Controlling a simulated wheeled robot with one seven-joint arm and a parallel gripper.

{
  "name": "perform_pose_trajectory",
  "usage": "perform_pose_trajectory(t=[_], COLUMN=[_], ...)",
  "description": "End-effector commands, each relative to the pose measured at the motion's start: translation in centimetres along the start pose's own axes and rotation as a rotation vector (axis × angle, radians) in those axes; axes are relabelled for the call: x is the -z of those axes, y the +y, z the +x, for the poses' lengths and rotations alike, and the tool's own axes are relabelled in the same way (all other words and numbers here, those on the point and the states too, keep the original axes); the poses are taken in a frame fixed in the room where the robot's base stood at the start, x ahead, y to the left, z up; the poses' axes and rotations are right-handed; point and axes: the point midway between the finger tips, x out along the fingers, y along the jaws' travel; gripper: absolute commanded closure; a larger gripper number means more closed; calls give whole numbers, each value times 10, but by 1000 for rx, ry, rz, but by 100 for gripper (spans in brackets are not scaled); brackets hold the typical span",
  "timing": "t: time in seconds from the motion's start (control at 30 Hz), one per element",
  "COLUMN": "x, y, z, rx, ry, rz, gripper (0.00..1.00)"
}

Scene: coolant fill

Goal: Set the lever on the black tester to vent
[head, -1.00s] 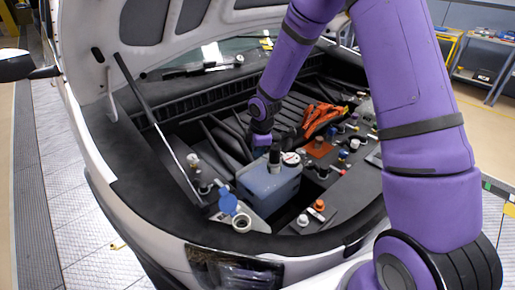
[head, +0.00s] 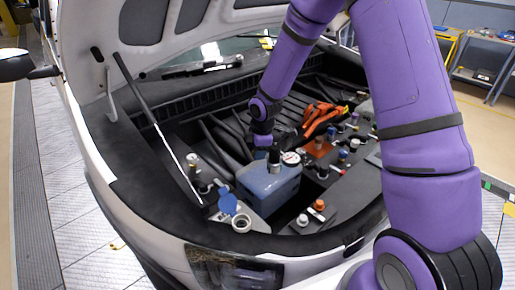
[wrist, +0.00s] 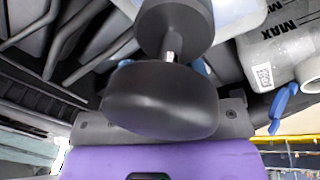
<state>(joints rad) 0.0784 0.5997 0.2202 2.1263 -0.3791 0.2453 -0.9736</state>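The black tester (head: 275,155) stands upright on top of the blue-grey tank (head: 268,188) in the open engine bay. My gripper (head: 262,152) is right beside the tester's upper part, on its left. In the wrist view the tester (wrist: 160,100) fills the middle, with a round black body close to the camera, a short metal stem and another black part (wrist: 175,25) beyond. Small blue bits, likely my fingertips, peek out on both sides behind the body. Grip or contact is hidden, and I cannot make out the lever's setting.
A white dial gauge (head: 291,158) is just right of the tester.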

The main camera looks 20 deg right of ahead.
Motion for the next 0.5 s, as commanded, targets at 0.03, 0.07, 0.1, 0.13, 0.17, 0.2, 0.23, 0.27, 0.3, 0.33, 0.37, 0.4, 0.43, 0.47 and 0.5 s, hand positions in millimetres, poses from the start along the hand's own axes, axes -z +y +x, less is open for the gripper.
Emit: perform_pose_trajectory(t=[0.03, 0.07, 0.1, 0.13, 0.17, 0.2, 0.23, 0.27, 0.3, 0.33, 0.37, 0.4, 0.43, 0.47, 0.5], x=[1, 1, 1, 1, 1, 1, 1, 1, 1, 1, 1, 1, 1, 1, 1], y=[0, 0, 0, 0, 0, 1, 1, 1, 1, 1, 1, 2, 2, 2, 2], z=[0, -1, -1, -1, -1, -1, -2, -2, -4, -7, -10, -14, -18, -23, -30], rx=[-1, -1, -2, -2, -2, -2, -3, -3, -3, -4, -4, -5, -5, -6, -7], ry=[1, 1, 1, 1, 1, 1, 1, 2, 2, 2, 2, 2, 2, 3, 2], rz=[-1, -1, -2, -2, -2, -2, -2, -2, -2, -2, -1, -1, -1, -1, -1], gripper=[53, 53, 53, 53, 53, 53, 53, 53, 53, 53, 53, 53, 53, 53, 53])
